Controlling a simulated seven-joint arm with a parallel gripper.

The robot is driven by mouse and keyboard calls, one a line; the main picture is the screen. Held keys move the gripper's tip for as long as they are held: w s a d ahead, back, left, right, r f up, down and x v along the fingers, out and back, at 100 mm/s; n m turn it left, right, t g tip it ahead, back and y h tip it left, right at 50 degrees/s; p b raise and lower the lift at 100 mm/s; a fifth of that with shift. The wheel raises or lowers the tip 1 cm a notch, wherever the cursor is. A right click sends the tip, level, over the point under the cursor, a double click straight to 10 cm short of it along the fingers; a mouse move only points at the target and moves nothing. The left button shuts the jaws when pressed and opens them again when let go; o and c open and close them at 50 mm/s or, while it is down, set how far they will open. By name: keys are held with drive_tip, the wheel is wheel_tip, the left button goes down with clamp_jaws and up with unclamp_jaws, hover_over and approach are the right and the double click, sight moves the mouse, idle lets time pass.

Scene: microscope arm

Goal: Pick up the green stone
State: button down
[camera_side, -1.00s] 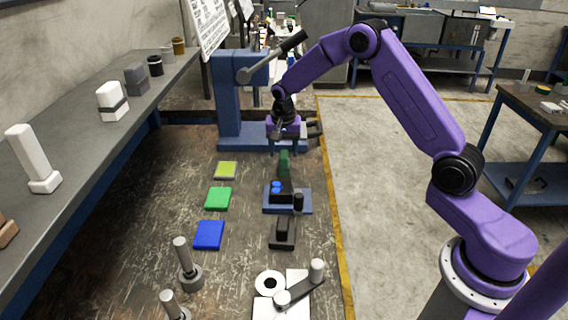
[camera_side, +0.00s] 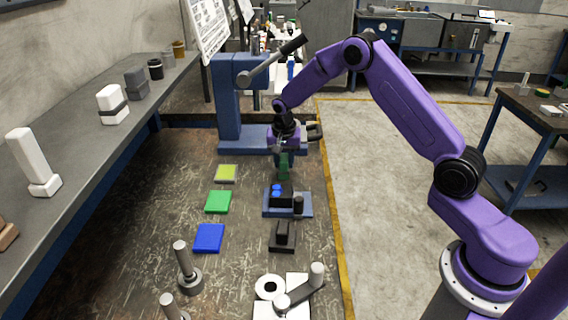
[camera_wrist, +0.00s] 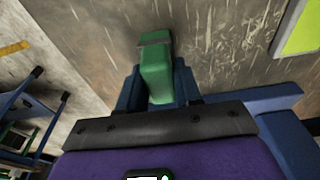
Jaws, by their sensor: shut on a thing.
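The green stone (camera_side: 284,169) is a tall green block, upright in the side view just behind the blue base with the black block. My gripper (camera_side: 284,157) points down over it, shut on its upper part.
A blue base (camera_side: 303,211) with a black block stands in front of the stone. A blue lever press (camera_side: 229,103) stands behind. Yellow (camera_side: 226,173), green (camera_side: 218,201) and blue (camera_side: 209,237) pads lie to the left. Metal posts (camera_side: 187,268) stand nearer.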

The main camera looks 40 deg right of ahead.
sight(285, 157)
drive_tip(key=shift+r, duration=0.2)
drive_tip(key=shift+r, duration=0.2)
drive_tip(key=r, duration=0.3)
drive_tip(key=shift+s, duration=0.25)
drive_tip(key=s+a+r, duration=0.1)
drive_tip(key=s+r, duration=0.8)
drive_tip(key=s, duration=0.4)
drive_tip(key=shift+s, duration=0.25)
drive_tip(key=shift+a+r, duration=0.1)
